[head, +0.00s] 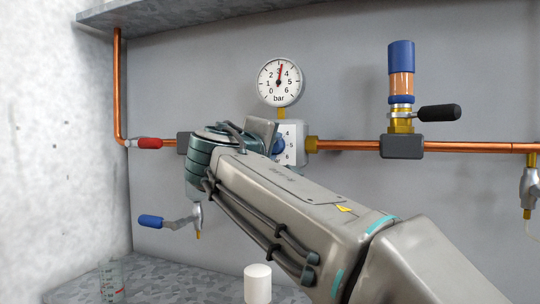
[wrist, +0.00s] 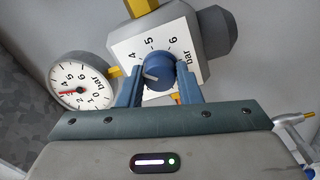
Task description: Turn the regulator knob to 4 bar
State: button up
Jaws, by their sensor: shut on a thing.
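My gripper (wrist: 160,84) is shut on the blue regulator knob (wrist: 159,67), one finger on each side of it. A pale pointer line shows on the knob's face. The knob sits on a white scale plate (wrist: 125,52) with a 5, a 6 and "bar" readable; the fingers hide part of it. In the head view the knob (head: 278,146) is mostly hidden behind my wrist, and the plate shows 4, 5 and 6. The round gauge (head: 279,82) above has its red needle just past 3. The gauge also shows at the left of the wrist view (wrist: 79,83).
A copper pipe (head: 350,145) runs along the wall. A blue-capped relief valve (head: 401,75) with a black lever stands on it at right. A red-handled valve (head: 146,143) and a blue-handled tap (head: 152,221) are at left. A white cylinder (head: 257,284) stands at the front.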

dwell(0.4)
jog(key=o, duration=1)
jog(key=shift+c, duration=0.2)
jog(key=p+v, duration=0.2)
jog(key=v, duration=1.2)
jog(key=shift+w+f, duration=0.1)
jog(key=shift+w, duration=0.05)
